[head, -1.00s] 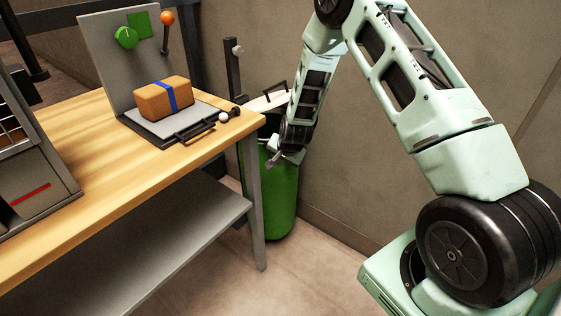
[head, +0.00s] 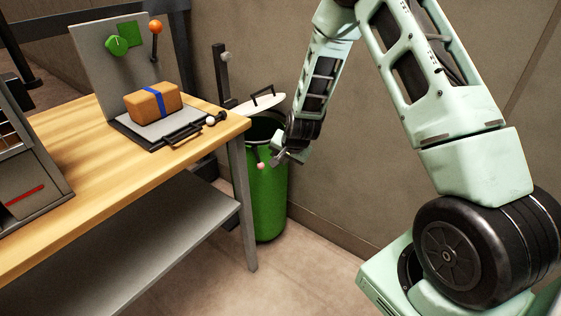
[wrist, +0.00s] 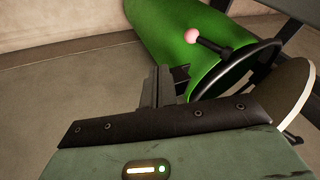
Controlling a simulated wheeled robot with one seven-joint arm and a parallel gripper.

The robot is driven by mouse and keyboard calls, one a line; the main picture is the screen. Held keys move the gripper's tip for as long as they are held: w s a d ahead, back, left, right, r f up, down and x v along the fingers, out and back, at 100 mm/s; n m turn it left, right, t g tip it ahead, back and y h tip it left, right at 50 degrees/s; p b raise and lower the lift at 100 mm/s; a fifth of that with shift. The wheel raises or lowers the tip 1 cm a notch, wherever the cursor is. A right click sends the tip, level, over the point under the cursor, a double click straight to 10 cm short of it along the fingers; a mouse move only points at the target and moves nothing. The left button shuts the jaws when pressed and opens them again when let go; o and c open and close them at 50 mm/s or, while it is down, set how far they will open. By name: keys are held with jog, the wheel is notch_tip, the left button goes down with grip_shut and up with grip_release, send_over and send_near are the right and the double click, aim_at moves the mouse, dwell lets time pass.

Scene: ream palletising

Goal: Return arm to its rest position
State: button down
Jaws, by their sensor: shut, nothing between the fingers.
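My gripper (head: 283,157) hangs at the end of my arm in front of the green bin (head: 268,205), near its rim. In the wrist view my gripper (wrist: 165,85) has its fingers together with nothing between them. The green bin (wrist: 165,35) lies just beyond the fingers there, with a pink-knobbed handle (wrist: 205,42) at its rim. My arm is bent, reaching up and then down toward the bin.
A wooden table (head: 75,165) stands at left with a lower grey shelf (head: 160,235). On it, a brown package with a blue band (head: 153,102) rests on a grey plate fixture (head: 125,125). The bin's pale lid (head: 258,104) is raised. A wall (head: 400,190) stands behind my arm.

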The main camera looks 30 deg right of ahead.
jog(key=shift+s+v, duration=0.15)
jog(key=shift+v, duration=0.9)
jog(key=shift+s+v, duration=0.15)
jog(key=shift+v, duration=0.9)
